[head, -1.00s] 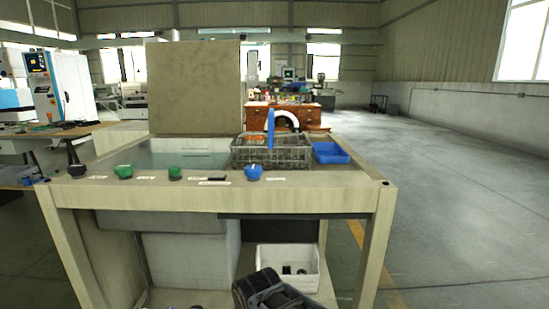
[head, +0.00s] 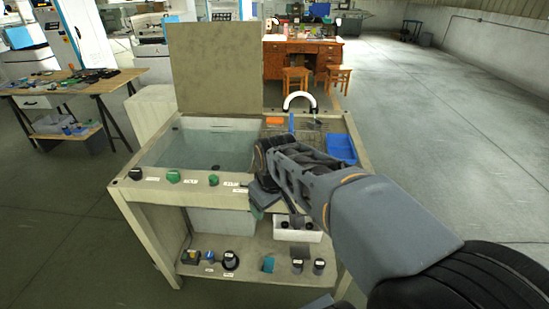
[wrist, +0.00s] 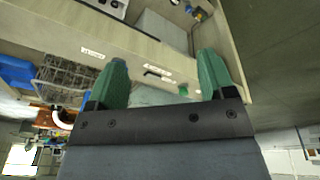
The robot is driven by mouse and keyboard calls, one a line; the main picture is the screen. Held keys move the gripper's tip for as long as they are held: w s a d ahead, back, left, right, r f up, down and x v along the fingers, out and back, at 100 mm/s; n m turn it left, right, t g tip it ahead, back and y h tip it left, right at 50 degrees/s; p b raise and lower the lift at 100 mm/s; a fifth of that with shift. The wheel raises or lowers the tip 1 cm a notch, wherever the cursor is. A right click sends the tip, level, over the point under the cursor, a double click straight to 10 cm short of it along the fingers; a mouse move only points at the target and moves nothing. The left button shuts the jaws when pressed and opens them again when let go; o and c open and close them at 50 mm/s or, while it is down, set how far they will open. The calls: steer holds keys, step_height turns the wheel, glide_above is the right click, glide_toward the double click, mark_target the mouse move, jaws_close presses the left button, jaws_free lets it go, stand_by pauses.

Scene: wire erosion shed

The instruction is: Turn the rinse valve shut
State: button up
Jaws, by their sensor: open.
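A row of knobs runs along the front rail of the wash bench: a black one (head: 135,173), a green one (head: 173,176) and a smaller green one (head: 213,179). The labels are too small to read, so I cannot tell which is the rinse valve. The blue knob farther right is hidden behind my arm. My gripper (head: 262,200) is at the right part of the rail, in front of it. In the wrist view my gripper (wrist: 165,85) is open with green fingers apart and nothing held. A green knob (wrist: 183,89) shows beyond, near the right finger.
The bench has a water basin (head: 205,148), an upright panel (head: 213,68), a wire basket (head: 275,131) and a blue tray (head: 341,148). A white bin (head: 298,232) and several small items are on the lower shelf. Open floor lies to the right.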

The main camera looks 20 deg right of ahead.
steer(key=w+d+r+n+g, duration=0.1)
steer(key=w+d+n, duration=0.4)
steer(key=w, duration=0.4)
steer(key=w+d+r+n+g, duration=0.1)
steer(key=w+d+r+n, duration=0.1)
steer(key=w+d+n, duration=0.35)
steer(key=w+f, duration=0.1)
steer(key=f, duration=0.3)
steer(key=w+f, duration=0.1)
steer(key=f, duration=0.3)
steer(key=a+f, duration=0.1)
steer(key=f, duration=0.4)
steer(key=shift+w+a+b, duration=0.1)
steer(key=shift+w+b, duration=0.25)
steer(key=shift+w, duration=0.05)
steer(key=shift+r, duration=0.1)
steer(key=c, duration=0.9)
